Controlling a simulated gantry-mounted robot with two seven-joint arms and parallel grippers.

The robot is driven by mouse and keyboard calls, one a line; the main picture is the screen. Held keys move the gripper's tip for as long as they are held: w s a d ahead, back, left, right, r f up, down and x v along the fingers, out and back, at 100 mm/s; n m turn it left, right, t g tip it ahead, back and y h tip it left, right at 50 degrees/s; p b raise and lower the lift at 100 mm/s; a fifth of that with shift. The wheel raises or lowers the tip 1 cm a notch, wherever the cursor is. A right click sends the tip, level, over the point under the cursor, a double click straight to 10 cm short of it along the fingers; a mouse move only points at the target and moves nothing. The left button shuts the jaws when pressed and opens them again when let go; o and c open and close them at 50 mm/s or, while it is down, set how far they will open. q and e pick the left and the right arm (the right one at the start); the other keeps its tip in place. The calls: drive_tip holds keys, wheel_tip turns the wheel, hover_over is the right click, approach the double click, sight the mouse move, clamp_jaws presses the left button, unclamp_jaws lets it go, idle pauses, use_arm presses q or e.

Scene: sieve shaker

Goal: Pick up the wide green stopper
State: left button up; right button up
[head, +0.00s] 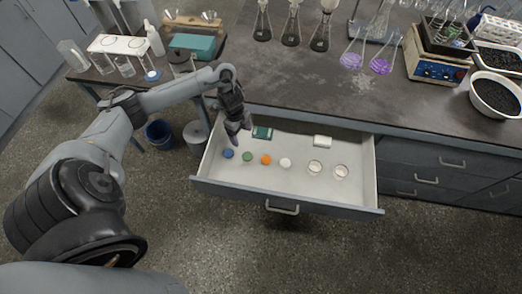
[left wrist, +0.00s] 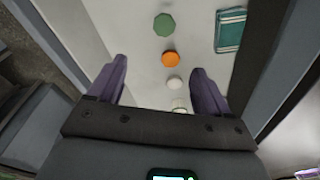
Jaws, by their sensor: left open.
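The green stopper (head: 247,157) stands in the open drawer (head: 225,185), in a row between a blue stopper (head: 228,153) and an orange stopper (head: 265,160). My left gripper (head: 236,138) is above the left part of the drawer, over the row's left end, open and empty. In the left wrist view the green stopper (left wrist: 164,25) is near the top, beyond the open fingers (left wrist: 158,66); the orange stopper (left wrist: 170,58) is nearer the gap between them. The blue stopper is out of that view. My right gripper is not in view.
A white stopper (head: 285,163) and two pale round pieces (head: 314,167) continue the row rightward. A green box (head: 262,132) and a white box (head: 322,141) lie at the drawer's back. The drawer walls surround them. The benchtop (head: 300,85) holds flasks further back.

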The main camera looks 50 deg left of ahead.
use_arm(q)
drive_tip(key=f+b, duration=0.2)
drive_tip(key=f, duration=0.1)
drive_tip(key=f+b, duration=0.2)
drive_tip(key=f, duration=0.1)
drive_tip(key=f+b, duration=0.2)
drive_tip(key=f, duration=0.1)
drive_tip(key=shift+w+b, duration=0.35)
drive_tip(key=shift+w, duration=0.05)
drive_tip(key=b, duration=0.2)
hover_over(247, 155)
wheel_tip(247, 155, down, 4)
drive_tip(key=shift+s+f, duration=0.1)
drive_tip(key=shift+d+f+b, duration=0.1)
drive_tip(key=shift+f+b, duration=0.95)
drive_tip(key=shift+f, duration=1.5)
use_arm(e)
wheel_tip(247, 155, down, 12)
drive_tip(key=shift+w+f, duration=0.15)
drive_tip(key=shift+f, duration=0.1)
use_arm(q)
drive_tip(key=shift+c, duration=1)
drive_tip(key=c, duration=0.9)
